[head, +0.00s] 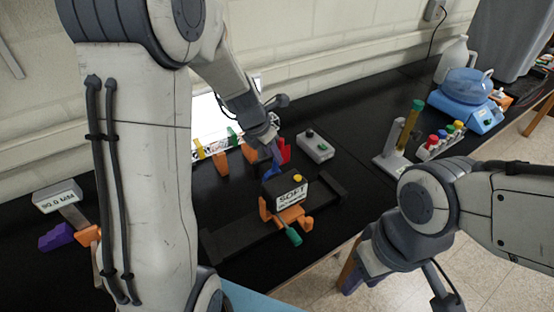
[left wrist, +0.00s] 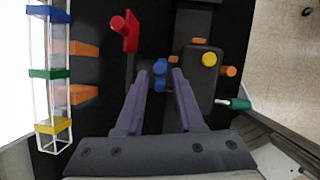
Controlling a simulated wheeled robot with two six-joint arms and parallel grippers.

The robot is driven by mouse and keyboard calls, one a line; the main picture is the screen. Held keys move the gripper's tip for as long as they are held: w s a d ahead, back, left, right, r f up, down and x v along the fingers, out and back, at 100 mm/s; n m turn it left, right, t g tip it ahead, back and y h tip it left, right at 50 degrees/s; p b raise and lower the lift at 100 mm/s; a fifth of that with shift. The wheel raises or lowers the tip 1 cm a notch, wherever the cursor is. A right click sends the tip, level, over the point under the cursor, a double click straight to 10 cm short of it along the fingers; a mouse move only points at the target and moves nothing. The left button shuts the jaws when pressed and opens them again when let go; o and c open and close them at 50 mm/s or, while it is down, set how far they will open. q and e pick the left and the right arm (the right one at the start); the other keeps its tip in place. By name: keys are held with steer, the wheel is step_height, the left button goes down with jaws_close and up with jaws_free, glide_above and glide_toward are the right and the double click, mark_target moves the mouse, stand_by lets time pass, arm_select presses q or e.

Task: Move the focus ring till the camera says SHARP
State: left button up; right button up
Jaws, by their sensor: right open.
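The camera (head: 291,190) is a dark box with a yellow button on top; its display reads SOFT. It sits on an orange mount on a black rail (head: 235,236), and shows in the left wrist view (left wrist: 202,85). A blue knob-like part (left wrist: 160,68), perhaps the focus ring, is beside the camera. My left gripper (left wrist: 162,73) is open, its purple fingers pointing at the blue part, one tip on each side of it. Contact cannot be told. My right gripper (head: 360,281) is open and empty beyond the table's front edge, partly hidden by its arm.
A red post (left wrist: 126,31) stands close to the left gripper. A lit panel with coloured clips (head: 228,130) is behind. A grey switch box (head: 315,146) is behind the camera.

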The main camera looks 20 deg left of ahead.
mark_target(276, 164)
arm_select(q)
steer(key=x, duration=0.4)
steer(key=shift+f, duration=0.1)
jaws_close()
stand_by(1.4)
